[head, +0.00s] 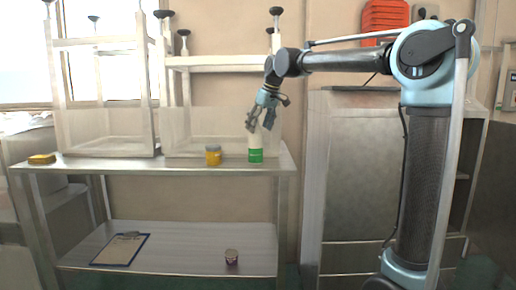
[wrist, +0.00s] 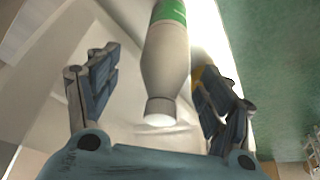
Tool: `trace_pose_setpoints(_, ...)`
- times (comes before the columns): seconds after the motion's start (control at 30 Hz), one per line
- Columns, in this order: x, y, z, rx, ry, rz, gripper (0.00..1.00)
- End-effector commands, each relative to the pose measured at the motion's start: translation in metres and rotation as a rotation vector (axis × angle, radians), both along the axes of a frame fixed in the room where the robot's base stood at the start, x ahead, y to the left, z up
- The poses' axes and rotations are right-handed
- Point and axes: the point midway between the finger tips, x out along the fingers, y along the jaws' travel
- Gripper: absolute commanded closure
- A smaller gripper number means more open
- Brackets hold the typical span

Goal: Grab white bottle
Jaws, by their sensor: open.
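The white bottle (head: 255,148) with a green label stands upright at the right end of the upper table surface (head: 125,164). In the head view my gripper (head: 260,121) is just above it, pointing down, and hides its top. In the wrist view the bottle (wrist: 166,65) lies between my two open fingers (wrist: 158,95), with its white cap toward the palm. I see a gap on the left side; the right finger looks closer to the bottle. The fingers are not closed on it.
A yellow jar (head: 213,155) with a grey lid stands just left of the bottle. Upturned white stools (head: 100,130) fill the back of the table. A yellow sponge-like item (head: 41,158) is at far left. A clipboard (head: 120,249) and a small cup (head: 231,257) are on the lower shelf.

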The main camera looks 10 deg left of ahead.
Motion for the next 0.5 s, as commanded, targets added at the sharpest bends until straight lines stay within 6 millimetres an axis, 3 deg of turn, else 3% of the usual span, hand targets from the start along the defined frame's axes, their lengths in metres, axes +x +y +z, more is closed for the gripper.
trace_pose_setpoints(0.17, 0.001, 0.004, -0.010, 0.000, 0.000, 0.000, 0.26)
trace_pose_setpoints(0.5, 0.006, 0.017, -0.048, 0.000, 0.000, 0.001, 0.26)
